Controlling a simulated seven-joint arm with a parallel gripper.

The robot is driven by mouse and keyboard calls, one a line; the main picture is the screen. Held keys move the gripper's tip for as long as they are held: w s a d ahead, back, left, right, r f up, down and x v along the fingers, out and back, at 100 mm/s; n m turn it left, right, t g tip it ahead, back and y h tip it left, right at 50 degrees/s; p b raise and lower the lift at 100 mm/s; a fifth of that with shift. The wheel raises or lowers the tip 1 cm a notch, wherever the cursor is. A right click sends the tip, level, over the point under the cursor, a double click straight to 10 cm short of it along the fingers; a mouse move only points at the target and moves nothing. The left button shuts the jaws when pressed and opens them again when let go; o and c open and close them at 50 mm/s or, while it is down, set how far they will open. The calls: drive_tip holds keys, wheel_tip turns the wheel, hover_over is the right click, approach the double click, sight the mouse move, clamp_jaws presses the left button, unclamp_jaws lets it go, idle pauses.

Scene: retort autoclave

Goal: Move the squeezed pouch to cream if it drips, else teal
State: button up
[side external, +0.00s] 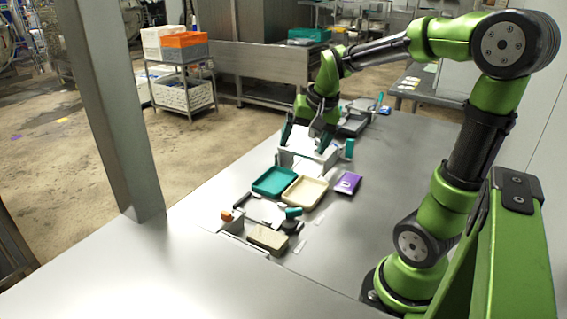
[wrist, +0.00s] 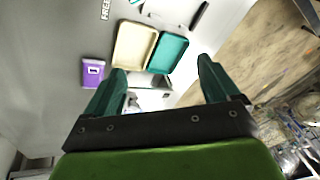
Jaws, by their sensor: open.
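The teal tray (side external: 274,181) and the cream tray (side external: 305,193) lie side by side on the steel table, and both look empty. They also show at the top of the wrist view, cream (wrist: 135,48) left of teal (wrist: 168,53). A flat purple packet with a white mark (side external: 347,184) lies right of the cream tray; it also shows in the wrist view (wrist: 94,73). My gripper (side external: 306,138) is open above a pale block-like fixture (side external: 300,160) behind the trays. In the wrist view nothing is gripped between its fingers (wrist: 160,82). I cannot make out a squeezed pouch or any drip.
In front of the trays are a tan block (side external: 268,237), an orange knob (side external: 227,215) and a dark piece with a teal top (side external: 292,217). A teal upright piece (side external: 349,148) stands right of the fixture. A grey post (side external: 112,110) rises at left.

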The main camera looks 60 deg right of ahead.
drive_tip(key=s+a+r+n+t, duration=0.1)
drive_tip(key=a+n, duration=0.1)
drive_tip(key=a, duration=0.3)
drive_tip(key=s+a+r+n+t+y, duration=0.1)
drive_tip(key=a+n, duration=0.1)
drive_tip(key=a, duration=0.3)
drive_tip(key=shift+s+a+r, duration=0.2)
drive_tip(key=shift+s+a, duration=0.1)
drive_tip(key=shift+s, duration=0.1)
drive_tip(key=shift+o, duration=0.2)
drive_tip(key=s+a+n+t+y, duration=0.1)
drive_tip(key=s+a+n+y, duration=0.1)
drive_tip(key=a, duration=0.4)
drive_tip(key=shift+s+a+n, duration=0.15)
drive_tip(key=shift+s+n, duration=0.35)
drive_tip(key=shift+s, duration=0.35)
drive_tip(key=shift+o, duration=0.2)
drive_tip(key=shift+s+a, duration=0.25)
drive_tip(key=shift+a, duration=0.05)
drive_tip(key=shift+r, duration=0.1)
